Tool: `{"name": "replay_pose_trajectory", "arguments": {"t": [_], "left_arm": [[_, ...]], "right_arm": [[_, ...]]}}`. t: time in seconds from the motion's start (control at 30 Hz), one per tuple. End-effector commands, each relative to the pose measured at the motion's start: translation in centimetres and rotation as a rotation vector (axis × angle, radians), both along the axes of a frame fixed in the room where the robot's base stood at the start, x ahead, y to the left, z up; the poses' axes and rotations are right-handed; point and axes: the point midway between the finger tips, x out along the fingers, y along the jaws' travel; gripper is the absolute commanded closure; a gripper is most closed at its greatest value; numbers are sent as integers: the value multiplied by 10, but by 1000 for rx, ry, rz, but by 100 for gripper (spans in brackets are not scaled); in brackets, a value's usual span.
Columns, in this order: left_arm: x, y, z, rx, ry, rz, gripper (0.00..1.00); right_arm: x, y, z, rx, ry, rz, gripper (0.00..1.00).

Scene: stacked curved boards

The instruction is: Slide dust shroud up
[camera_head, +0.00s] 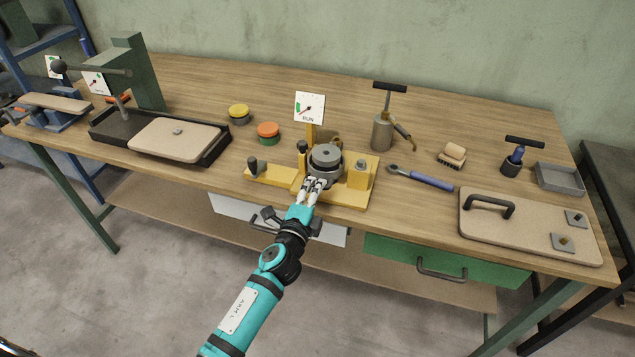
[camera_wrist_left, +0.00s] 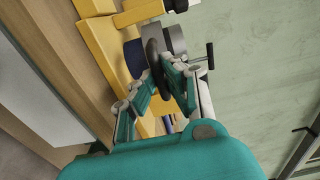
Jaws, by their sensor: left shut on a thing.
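A grey round dust shroud (camera_head: 325,170) sits around a cylindrical part on the yellow fixture (camera_head: 358,195), near the table's front edge. My left gripper (camera_head: 314,184) reaches it from the front and is shut on it. In the left wrist view, the fingers (camera_wrist_left: 172,78) close at the rim of the grey shroud (camera_wrist_left: 157,45), beside the yellow fixture (camera_wrist_left: 105,45). The fingers partly hide the shroud's near side. My right gripper is not in view.
A gauge sign (camera_head: 309,106) stands behind the fixture. A black-knobbed yellow arm (camera_head: 270,173) extends left. A blue-handled wrench (camera_head: 430,181) lies right, and a grey pump can (camera_head: 382,132) stands behind it. Green and orange caps (camera_head: 268,131) stand back left.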

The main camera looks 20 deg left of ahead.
Motion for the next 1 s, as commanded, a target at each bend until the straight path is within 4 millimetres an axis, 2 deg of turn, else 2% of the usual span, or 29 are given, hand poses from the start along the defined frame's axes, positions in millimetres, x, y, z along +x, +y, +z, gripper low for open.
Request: {"name": "replay_pose_trajectory", "arguments": {"t": [0.1,0.57,0.6,0.77,1.0], "left_arm": [[0,0,11,0,-4,0,100],[1,0,34,1,-6,0,100],[1,0,31,2,-5,0,87],[1,0,30,1,-5,0,66],[0,0,30,0,-3,0,65]], "right_arm": [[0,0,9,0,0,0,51],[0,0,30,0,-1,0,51],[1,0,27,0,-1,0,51],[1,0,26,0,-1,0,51],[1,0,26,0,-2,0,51]]}}
